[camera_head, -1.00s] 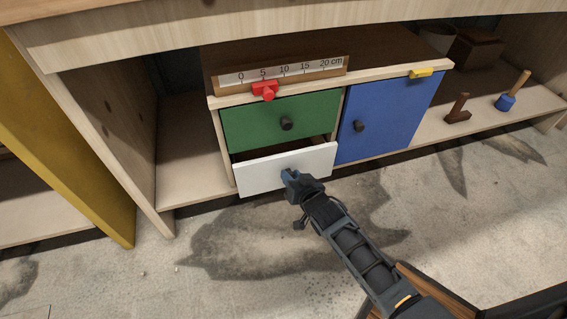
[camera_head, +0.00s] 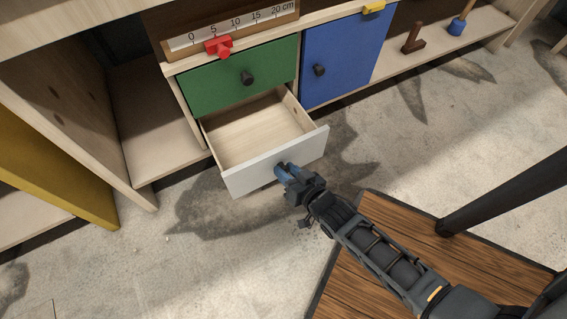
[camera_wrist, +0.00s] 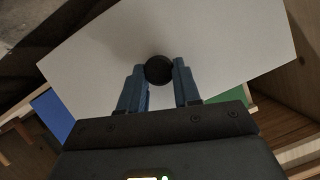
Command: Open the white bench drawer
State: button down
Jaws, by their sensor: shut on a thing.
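The white bench drawer (camera_head: 274,164) stands well out from the bench, below the green drawer. Its pale wooden inside (camera_head: 250,130) shows and looks empty. My gripper (camera_head: 284,171) is at the front of the white drawer, shut on its knob. In the wrist view the white front (camera_wrist: 205,45) fills much of the picture. There the dark round knob (camera_wrist: 158,70) sits between the blue fingertips of my gripper (camera_wrist: 160,75). In the head view the knob is mostly hidden by my fingers.
A closed green drawer (camera_head: 235,78) is above, with a red slider (camera_head: 218,47) on a ruler over it. A closed blue door (camera_head: 345,58) is at the right. A yellow panel (camera_head: 50,180) stands at the left. Bare floor lies in front.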

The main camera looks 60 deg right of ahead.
jog(key=c, duration=0.8)
grip_release()
jog(key=shift+p+v, duration=1.15)
jog(key=shift+v, duration=2.8)
jog(key=s+a+r+n+t+y, duration=0.1)
jog(key=s+a+r+n+y, duration=0.15)
jog(key=r, duration=0.75)
jog(key=s+a+r+n+t+y, duration=0.15)
jog(key=s+a+r+n, duration=0.25)
jog(key=r, duration=0.6)
jog(key=s+a+r+n+y, duration=0.2)
jog(key=s+a+r+n, duration=0.15)
jog(key=r, duration=0.65)
jog(key=shift+m, duration=0.4)
jog(key=r+p, duration=2.4)
jog(key=shift+d+r, duration=0.2)
jog(key=shift+d, duration=0.2)
